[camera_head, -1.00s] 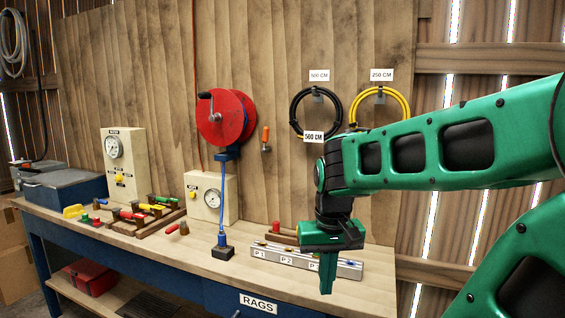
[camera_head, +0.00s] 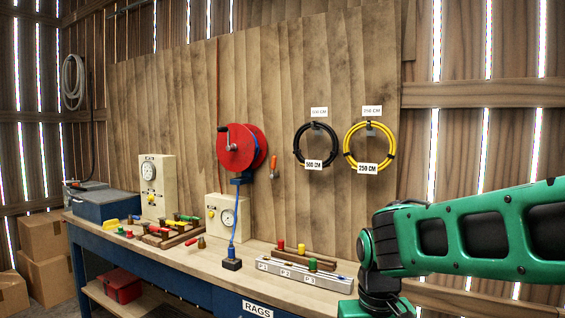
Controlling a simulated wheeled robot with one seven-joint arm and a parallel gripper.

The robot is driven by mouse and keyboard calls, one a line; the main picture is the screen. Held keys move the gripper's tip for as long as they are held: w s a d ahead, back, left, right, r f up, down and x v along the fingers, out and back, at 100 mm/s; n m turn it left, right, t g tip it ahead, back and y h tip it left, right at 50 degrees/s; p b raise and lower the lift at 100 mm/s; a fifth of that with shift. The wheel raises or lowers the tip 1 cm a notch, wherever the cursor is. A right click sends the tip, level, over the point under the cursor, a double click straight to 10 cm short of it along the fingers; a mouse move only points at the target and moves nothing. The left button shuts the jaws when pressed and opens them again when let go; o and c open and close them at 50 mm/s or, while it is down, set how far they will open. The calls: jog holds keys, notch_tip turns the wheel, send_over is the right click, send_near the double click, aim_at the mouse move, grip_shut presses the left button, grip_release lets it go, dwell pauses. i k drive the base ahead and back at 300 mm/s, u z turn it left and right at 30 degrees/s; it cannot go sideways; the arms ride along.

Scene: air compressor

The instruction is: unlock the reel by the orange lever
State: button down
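The red reel (camera_head: 239,148) is mounted on the wooden wall panel above the bench, with a dark crank at its upper left. A blue hose (camera_head: 235,212) hangs from it to a dark block on the bench. The orange lever (camera_head: 274,161) is on the panel just right of the reel, standing roughly upright. My green arm (camera_head: 470,240) comes in from the right, well apart from the reel and lever. My gripper is below the bottom edge of the view, so its fingers are hidden.
The bench (camera_head: 203,258) holds a labelled rail (camera_head: 305,275), gauge boxes (camera_head: 157,188) and several coloured-handled tools at left. Black (camera_head: 297,146) and yellow (camera_head: 347,150) hose coils hang right of the lever. The space before the reel and lever is clear.

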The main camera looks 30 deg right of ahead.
aim_at(274, 158)
jog(key=z, duration=0.15)
jog(key=i, duration=1.05)
jog(key=z, duration=0.15)
